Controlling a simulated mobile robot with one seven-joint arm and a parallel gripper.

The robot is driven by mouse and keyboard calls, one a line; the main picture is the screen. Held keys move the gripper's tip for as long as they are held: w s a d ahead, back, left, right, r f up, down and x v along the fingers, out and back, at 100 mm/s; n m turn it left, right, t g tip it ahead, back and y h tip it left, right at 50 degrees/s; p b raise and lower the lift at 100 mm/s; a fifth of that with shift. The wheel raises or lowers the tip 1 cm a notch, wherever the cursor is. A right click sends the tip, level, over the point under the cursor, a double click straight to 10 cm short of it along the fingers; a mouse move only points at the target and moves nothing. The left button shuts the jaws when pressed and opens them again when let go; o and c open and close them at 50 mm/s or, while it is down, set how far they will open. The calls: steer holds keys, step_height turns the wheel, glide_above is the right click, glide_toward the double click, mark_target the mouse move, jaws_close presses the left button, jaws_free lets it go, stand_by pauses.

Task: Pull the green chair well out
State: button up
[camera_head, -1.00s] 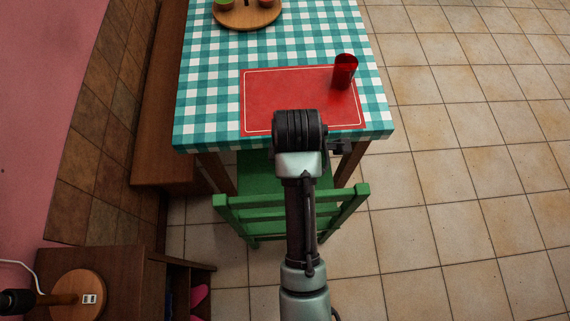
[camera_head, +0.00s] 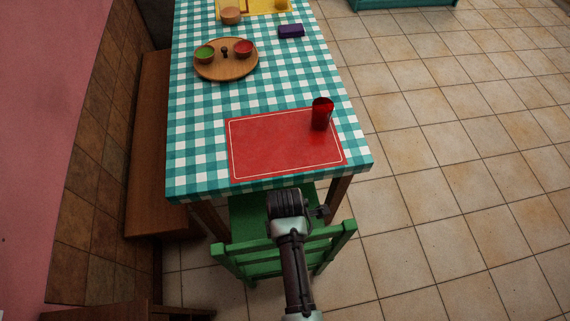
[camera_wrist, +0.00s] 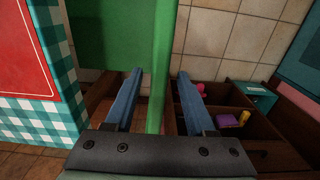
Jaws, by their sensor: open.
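The green chair (camera_head: 238,248) stands at the near end of the table, its backrest toward me and its seat partly under the tabletop. My arm reaches over the backrest and hides part of it. My gripper (camera_head: 321,212) is by the chair, with its fingers hard to make out in the head view. In the wrist view my gripper (camera_wrist: 160,76) is open, with its two blue fingers apart. A green chair bar (camera_wrist: 160,50) runs between the fingers, with a visible gap to each side. The green seat (camera_wrist: 112,35) shows beside it.
The checked table (camera_head: 208,115) carries a red placemat (camera_head: 280,145), red cup (camera_head: 321,115) and round wooden tray (camera_head: 225,72). A wooden bench (camera_head: 155,150) lines the left wall. Open tiled floor (camera_head: 440,180) lies to the right. The wrist view shows a shelf unit (camera_wrist: 255,128).

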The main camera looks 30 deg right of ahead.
steer(key=shift+f, duration=1.2)
steer(key=shift+c, duration=0.3)
jaws_close()
stand_by(0.4)
